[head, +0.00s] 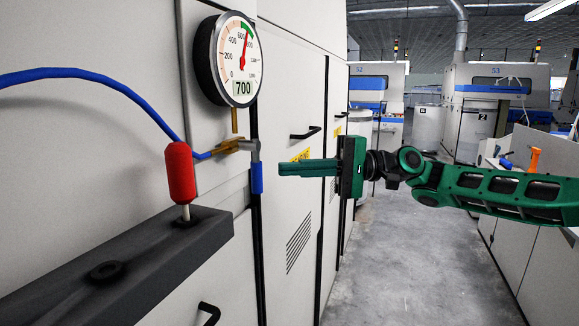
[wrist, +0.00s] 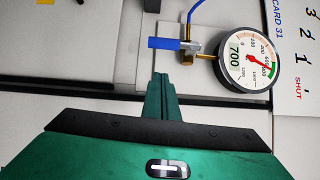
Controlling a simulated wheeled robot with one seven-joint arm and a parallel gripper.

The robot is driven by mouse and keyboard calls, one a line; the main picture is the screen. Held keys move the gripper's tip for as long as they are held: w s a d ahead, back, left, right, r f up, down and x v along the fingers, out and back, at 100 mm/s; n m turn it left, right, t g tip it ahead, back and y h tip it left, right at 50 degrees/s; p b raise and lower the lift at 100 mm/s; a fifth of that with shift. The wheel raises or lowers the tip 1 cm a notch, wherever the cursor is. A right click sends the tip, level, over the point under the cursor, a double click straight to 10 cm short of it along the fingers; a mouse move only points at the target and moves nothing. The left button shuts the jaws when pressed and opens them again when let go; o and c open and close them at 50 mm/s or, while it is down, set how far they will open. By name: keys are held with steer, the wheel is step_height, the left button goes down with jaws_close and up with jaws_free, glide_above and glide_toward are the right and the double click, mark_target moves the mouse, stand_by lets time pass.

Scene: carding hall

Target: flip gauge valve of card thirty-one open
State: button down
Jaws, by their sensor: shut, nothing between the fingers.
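The gauge valve has a brass body (head: 232,146) under a round pressure gauge (head: 240,60), on the pale machine panel. Its blue lever (head: 257,178) hangs straight down in the head view. The gauge shows 700, with its needle near the green band. The wrist view, turned sideways, shows the gauge (wrist: 248,62), brass body (wrist: 190,47) and blue lever (wrist: 163,43) pointing left, near a "CARD 31" label (wrist: 278,18). My green gripper (head: 281,167) is shut and empty. Its fingers point left, just right of the lever in the head view, with a gap showing; fingertips (wrist: 160,76) show below the lever in the wrist view.
A red-handled lever (head: 180,172) stands on a dark grey ledge (head: 130,265) at left. A blue hose (head: 85,75) runs to the valve. Black door handles (head: 305,133) stick out from the panels. An open aisle (head: 390,270) lies right; other machines stand behind.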

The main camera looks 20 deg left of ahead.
steer(key=v, duration=0.9)
steer(key=shift+d+r, duration=0.2)
steer(key=shift+s+f, duration=0.1)
